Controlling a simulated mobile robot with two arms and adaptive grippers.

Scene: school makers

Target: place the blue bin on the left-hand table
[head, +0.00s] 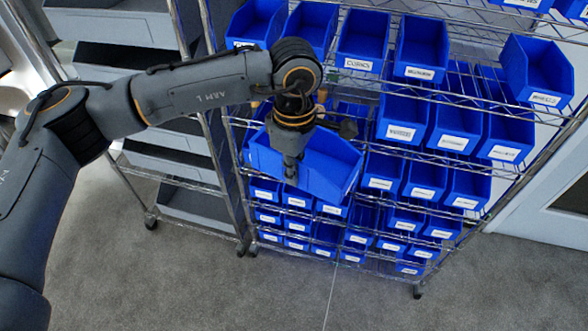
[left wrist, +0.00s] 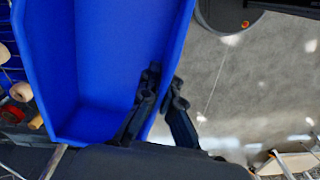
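The blue bin (head: 330,168) is tilted in front of the wire shelf in the head view. My left gripper (head: 291,172) reaches down onto the bin's near wall. In the left wrist view the bin (left wrist: 100,55) looks empty. There, the fingers of my left gripper (left wrist: 165,86) straddle its side wall, one inside and one outside, shut on it. The bin appears clear of the shelf's front, though its back edge is partly hidden by my arm. My right gripper is not in view, and no table shows.
A wire shelf (head: 392,145) holds many labelled blue bins. Another rack (head: 190,160) with grey trays stands to its left. Small round light-coloured and red items (left wrist: 20,92) show beside the bin in the left wrist view. The grey carpet floor (head: 330,295) in front is clear.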

